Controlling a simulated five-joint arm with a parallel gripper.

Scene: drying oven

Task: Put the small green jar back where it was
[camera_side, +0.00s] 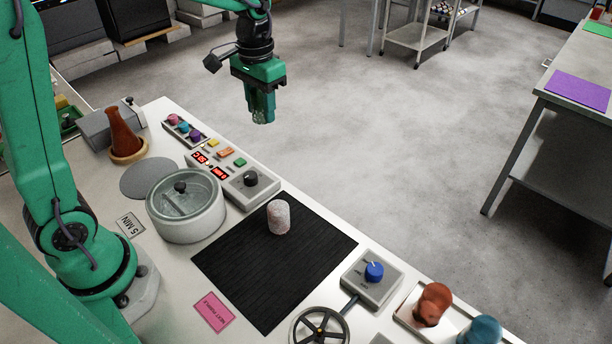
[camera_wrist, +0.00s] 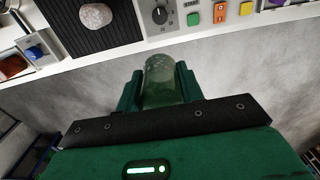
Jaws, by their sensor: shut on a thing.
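My gripper (camera_side: 262,112) is shut on a small green translucent jar (camera_wrist: 160,80). In the wrist view the jar stands out between the two green fingers; in the side view mostly its lower end shows below them. The gripper hangs above the bench's far edge, near the control panel, and the jar touches nothing else that I can see. The black ribbed mat (camera_side: 230,262) carries a pale speckled cylinder (camera_side: 279,217), which also shows in the wrist view (camera_wrist: 96,15).
A round lidded pot (camera_side: 187,212) and a grey disc (camera_side: 148,180) lie left of the mat. A brown flask (camera_side: 122,130) sits in a ring holder. A knob box (camera_side: 372,277), a handwheel (camera_side: 319,328) and red and blue jars (camera_side: 432,303) lie to the right.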

